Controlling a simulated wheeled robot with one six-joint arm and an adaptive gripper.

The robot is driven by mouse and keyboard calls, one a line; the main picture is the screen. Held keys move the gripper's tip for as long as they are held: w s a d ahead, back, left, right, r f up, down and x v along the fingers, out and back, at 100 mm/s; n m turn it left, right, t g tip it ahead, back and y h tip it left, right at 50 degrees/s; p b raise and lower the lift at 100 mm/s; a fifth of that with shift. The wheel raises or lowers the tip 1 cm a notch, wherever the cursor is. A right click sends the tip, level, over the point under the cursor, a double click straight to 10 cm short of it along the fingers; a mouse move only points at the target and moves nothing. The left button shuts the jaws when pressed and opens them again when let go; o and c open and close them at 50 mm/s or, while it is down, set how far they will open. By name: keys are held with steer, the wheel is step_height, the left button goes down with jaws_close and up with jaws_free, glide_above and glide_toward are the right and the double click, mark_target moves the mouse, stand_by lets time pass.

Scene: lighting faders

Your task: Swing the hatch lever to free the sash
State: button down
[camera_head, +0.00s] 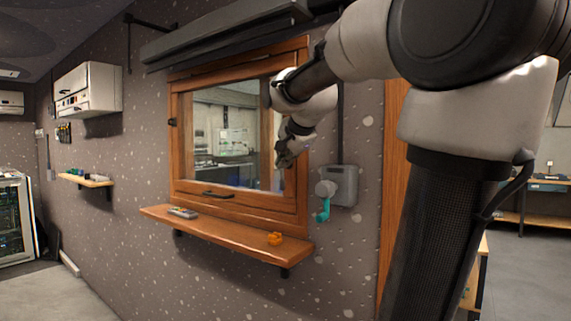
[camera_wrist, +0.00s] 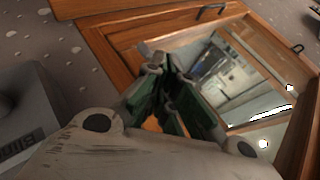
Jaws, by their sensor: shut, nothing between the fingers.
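The hatch is a wooden-framed window; its sash (camera_head: 262,206) sits in the frame on the speckled wall, looking closed. A dark bar handle (camera_head: 218,194) is on the sash's bottom rail; it also shows at the top of the wrist view (camera_wrist: 211,10). A small dark fitting (camera_head: 173,122) is on the left side. My gripper (camera_head: 285,163) is shut and empty in front of the sash's right side, hiding part of it. In the wrist view, the fingertips (camera_wrist: 165,72) overlap the wood and glass; contact cannot be told. No separate lever is clearly visible.
A wooden sill (camera_head: 222,233) juts out below the hatch, bearing an orange object (camera_head: 274,239) and a small grey device (camera_head: 183,213). A dark shutter housing (camera_head: 222,34) hangs above.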

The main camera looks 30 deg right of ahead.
mark_target(284, 176)
steer(key=s+g, duration=0.1)
steer(key=s+d+r+n+g, duration=0.1)
steer(key=s, duration=0.1)
steer(key=s+d+g+h, duration=0.1)
steer(key=s, duration=0.1)
steer(key=shift+s+d+r, duration=0.1)
steer(key=shift+s+r, duration=0.05)
steer(key=shift+r, duration=0.15)
steer(key=w+d+f, duration=0.2)
steer(key=w+f, duration=0.6)
steer(key=w, duration=0.1)
steer(key=shift+w+d, duration=0.15)
steer(key=shift+d, duration=0.05)
